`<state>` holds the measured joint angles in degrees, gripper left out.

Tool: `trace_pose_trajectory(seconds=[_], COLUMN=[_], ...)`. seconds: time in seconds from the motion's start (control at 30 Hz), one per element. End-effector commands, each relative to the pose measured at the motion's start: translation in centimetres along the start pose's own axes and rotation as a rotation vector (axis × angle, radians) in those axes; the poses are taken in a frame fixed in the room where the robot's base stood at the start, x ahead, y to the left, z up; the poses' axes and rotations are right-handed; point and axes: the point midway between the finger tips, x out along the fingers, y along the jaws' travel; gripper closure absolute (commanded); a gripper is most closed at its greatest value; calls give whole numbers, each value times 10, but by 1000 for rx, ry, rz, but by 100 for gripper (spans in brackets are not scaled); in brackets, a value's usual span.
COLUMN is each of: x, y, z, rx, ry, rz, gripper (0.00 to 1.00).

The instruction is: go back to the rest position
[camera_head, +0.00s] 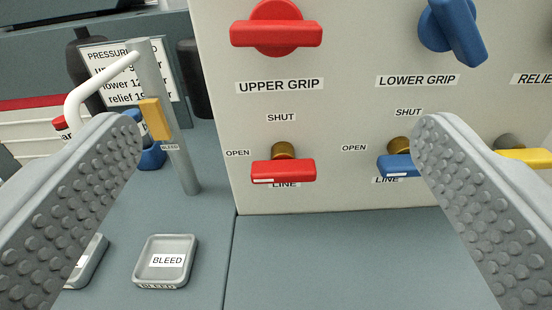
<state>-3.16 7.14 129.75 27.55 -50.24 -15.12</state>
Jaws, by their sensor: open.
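My gripper (278,165) is open and empty. Its two grey studded fingers stand wide apart at the left and right of the view. Between them is a pale panel (335,140). A red knob (276,32) sits above the UPPER GRIP label and a blue knob (455,28) above LOWER GRIP, turned at a slant. Below are a red line handle (283,171) and a blue line handle (396,166), both lying level. The right finger partly covers the blue line handle. No rest position is marked in view.
A grey post (168,130) with a yellow block and a white bent pipe (90,85) stands left of the panel. A BLEED tray (166,262) lies on the blue-grey bench, with another tray (92,258) beside it. A yellow handle (527,157) is at right. The bench below the panel is clear.

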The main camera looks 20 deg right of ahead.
Motion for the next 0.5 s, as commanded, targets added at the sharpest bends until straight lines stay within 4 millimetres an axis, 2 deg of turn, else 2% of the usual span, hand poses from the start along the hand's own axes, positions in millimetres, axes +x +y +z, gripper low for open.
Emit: trace_pose_trajectory(seconds=[0.4, 0.5], x=[0, -3], y=[0, 0], z=[0, -6], rx=[0, 3], ry=[0, 1], rz=[0, -7], gripper=[9, 9])
